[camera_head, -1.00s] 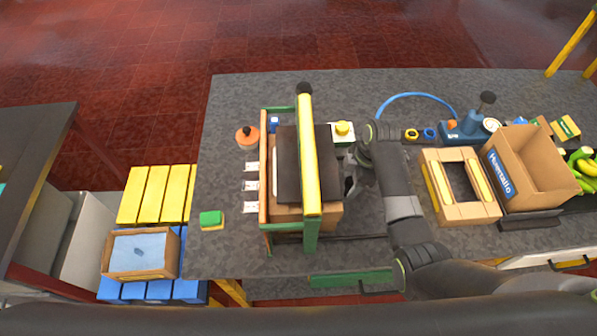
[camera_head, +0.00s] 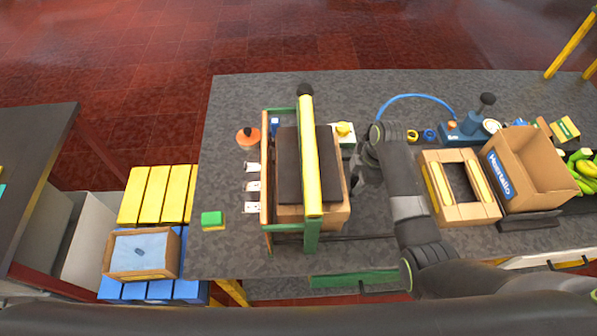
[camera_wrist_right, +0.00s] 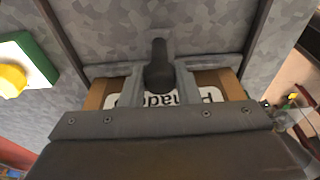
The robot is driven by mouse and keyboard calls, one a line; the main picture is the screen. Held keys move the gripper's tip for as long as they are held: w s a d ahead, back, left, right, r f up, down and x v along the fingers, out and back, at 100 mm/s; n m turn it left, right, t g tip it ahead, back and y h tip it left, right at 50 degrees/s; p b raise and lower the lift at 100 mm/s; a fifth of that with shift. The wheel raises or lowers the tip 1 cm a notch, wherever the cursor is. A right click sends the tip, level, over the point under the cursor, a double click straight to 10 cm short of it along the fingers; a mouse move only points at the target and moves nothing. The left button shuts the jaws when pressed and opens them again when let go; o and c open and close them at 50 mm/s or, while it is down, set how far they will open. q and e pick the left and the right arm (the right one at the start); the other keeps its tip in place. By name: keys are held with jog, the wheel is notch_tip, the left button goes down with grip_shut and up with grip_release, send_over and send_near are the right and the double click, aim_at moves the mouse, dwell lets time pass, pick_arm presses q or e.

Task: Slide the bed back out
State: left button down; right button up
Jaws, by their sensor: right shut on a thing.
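The sliding bed carries a dark flat plate (camera_head: 287,165) over a brown carton (camera_head: 338,214), under the yellow beam (camera_head: 310,150) of a green-and-wood frame. The bed and carton stick out to the right of the beam. My right gripper (camera_head: 358,178) is at the bed's right side, partly hidden by my arm. In the right wrist view, its grey fingers (camera_wrist_right: 158,85) are shut on a black handle (camera_wrist_right: 158,58). My left gripper is not in view.
A yellow-topped button box (camera_head: 344,131) stands just behind the bed's right side. An open-topped cardboard frame (camera_head: 459,210) and a carton (camera_head: 535,170) stand farther right. A green block (camera_head: 212,219) lies at left. A strip of bare grey tabletop lies right of the bed.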

jog(key=shift+w+d+p, duration=0.1)
jog(key=shift+d+p, duration=0.25)
jog(key=shift+d, duration=1.75)
jog(key=shift+w+d, duration=0.1)
jog(key=shift+d, duration=2.65)
jog(key=shift+d, duration=2.75)
